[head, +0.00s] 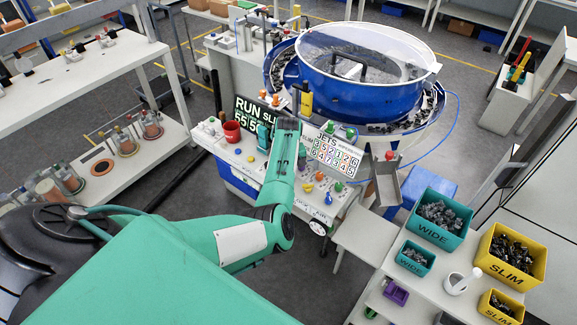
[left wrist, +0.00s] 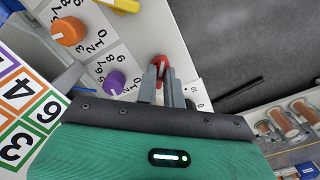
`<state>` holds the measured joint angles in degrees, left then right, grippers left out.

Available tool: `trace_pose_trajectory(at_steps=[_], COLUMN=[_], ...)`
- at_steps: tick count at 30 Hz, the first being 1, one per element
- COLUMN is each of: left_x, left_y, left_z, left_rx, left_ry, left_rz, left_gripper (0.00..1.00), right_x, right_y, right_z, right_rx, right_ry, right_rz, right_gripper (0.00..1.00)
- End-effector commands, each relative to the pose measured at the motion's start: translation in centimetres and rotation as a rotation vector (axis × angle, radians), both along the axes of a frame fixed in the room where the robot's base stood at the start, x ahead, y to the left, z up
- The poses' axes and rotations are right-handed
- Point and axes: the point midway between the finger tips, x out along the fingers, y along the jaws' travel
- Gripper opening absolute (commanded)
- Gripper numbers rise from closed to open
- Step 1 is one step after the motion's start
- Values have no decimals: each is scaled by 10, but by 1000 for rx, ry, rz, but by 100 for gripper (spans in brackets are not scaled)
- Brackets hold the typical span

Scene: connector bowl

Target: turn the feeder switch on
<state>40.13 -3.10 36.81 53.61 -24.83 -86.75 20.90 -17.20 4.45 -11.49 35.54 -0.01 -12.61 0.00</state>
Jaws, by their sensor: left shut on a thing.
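The feeder switch, a red lever (left wrist: 161,64), stands on the pale control panel (left wrist: 185,45) in the left wrist view. My left gripper (left wrist: 161,76) has its two grey fingers shut on this lever. Part of the lever is hidden between the fingers, and I cannot read its label or tell its on or off position. In the head view my left arm reaches over the panel, and the gripping point is hidden there. The blue bowl feeder (head: 362,88) with a clear lid stands behind the panel. My right gripper is not in view.
An orange knob (left wrist: 67,31) and a purple knob (left wrist: 115,81) sit beside the lever. A red cup (head: 232,131), a RUN display (head: 250,112) and a number board (head: 337,158) stand on the console. Teal (head: 434,222) and yellow (head: 511,257) bins are at the right.

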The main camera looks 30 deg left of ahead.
Motion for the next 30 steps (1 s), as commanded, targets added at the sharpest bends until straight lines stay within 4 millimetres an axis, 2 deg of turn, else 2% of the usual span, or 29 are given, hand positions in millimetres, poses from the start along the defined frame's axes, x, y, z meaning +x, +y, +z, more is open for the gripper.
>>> trace_pose_trajectory(at_steps=[9, 25, 27, 29, 30], left_x=[0, 1, 1, 1, 1], left_y=[1, 1, 1, 1, 1], left_z=[1, 1, 1, 1, 1], left_rx=[1, 2, 2, 2, 1], left_ry=[-1, -2, -2, -2, -1], left_rz=[-118, -141, -141, -141, -140], left_gripper=[0, 0, 19, 31, 31], right_x=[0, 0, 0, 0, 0], right_y=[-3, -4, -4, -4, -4], right_z=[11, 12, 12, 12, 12], right_rx=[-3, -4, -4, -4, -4], right_ry=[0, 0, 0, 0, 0], right_rz=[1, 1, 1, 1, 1], right_gripper=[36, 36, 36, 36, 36])
